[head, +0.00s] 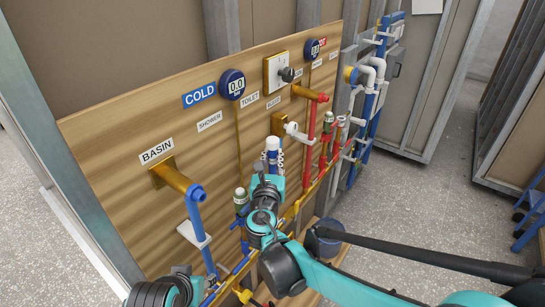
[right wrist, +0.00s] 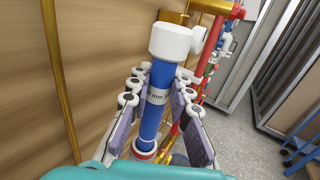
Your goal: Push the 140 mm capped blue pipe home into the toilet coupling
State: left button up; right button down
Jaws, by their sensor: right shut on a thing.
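The capped blue pipe (right wrist: 156,80) stands upright in the right wrist view, with a white cap (right wrist: 172,41) on top and a pale printed band round its middle. My right gripper (right wrist: 160,85) is shut on it, one finger at each side. The pipe's lower end meets a white and red ring (right wrist: 145,148), perhaps the toilet coupling; how deep it sits is hidden. In the head view my right gripper (head: 268,180) is in front of the board below the TOILET label, with the white cap (head: 272,143) above it.
The wooden board (head: 120,125) carries a brass basin outlet (head: 172,177), blue pipework and two gauges. A white fitting (head: 293,130) and red pipes (head: 312,115) stand close to the right of the cap. Open floor lies to the right.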

jog(key=shift+f+b, duration=0.75)
jog(key=shift+f, duration=0.3)
jog(key=c, duration=1.3)
grip_release()
jog(key=s, duration=0.8)
jog(key=s+a, duration=0.1)
jog(key=s, duration=0.3)
